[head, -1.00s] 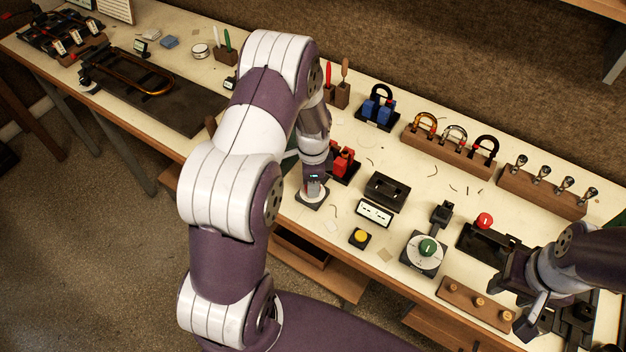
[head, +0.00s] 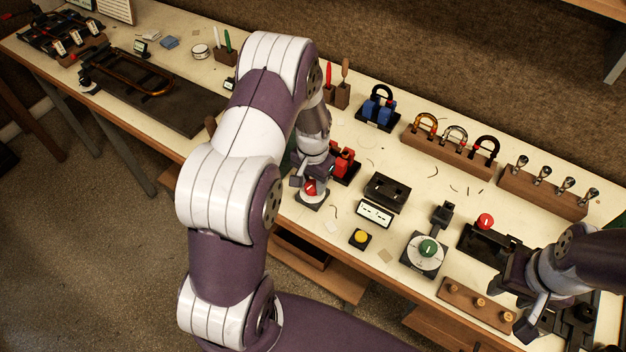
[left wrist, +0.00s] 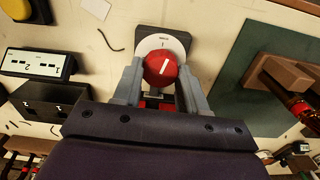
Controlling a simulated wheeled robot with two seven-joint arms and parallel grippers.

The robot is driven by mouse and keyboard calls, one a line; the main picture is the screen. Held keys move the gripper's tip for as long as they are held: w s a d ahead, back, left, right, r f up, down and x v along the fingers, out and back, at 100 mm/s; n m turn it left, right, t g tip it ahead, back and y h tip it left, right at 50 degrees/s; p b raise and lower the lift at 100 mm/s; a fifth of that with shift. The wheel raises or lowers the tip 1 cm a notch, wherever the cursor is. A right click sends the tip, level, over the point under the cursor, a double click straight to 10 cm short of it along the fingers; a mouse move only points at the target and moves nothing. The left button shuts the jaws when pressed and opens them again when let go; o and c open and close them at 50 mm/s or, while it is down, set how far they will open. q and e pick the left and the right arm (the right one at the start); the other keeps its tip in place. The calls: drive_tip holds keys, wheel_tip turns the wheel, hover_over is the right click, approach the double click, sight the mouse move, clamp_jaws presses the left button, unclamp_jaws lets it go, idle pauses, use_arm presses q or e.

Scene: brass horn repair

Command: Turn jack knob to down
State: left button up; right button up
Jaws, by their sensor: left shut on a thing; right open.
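The red knob (head: 310,188) has a white pointer line and sits on a round white dial over a dark square base (head: 312,204), near the bench's front edge. My left gripper (head: 303,184) is above the base, shut on the red knob. In the left wrist view, the knob (left wrist: 160,69) is between the two grey fingers (left wrist: 158,82), its white line slightly tilted from upright. Part of the dial is hidden by the fingers. My right gripper (head: 528,306) is open and empty at the lower right, away from the knob.
Right of the red knob are a display block (head: 375,213), a black box (head: 387,188), a yellow button (head: 360,237) and a green knob (head: 428,247). A red clamp-like holder (head: 342,160) stands close behind my left gripper. A green mat (left wrist: 262,75) lies beside the dial.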

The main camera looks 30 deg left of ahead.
sight(313, 185)
use_arm(q)
drive_tip(key=shift+w+r+n, duration=0.1)
drive_tip(key=shift+n, duration=1.1)
drive_tip(key=o, duration=1.1)
drive_tip(key=shift+c, duration=0.2)
wheel_tip(313, 185, up, 13)
drive_tip(key=b, duration=0.2)
drive_tip(key=shift+f, duration=0.2)
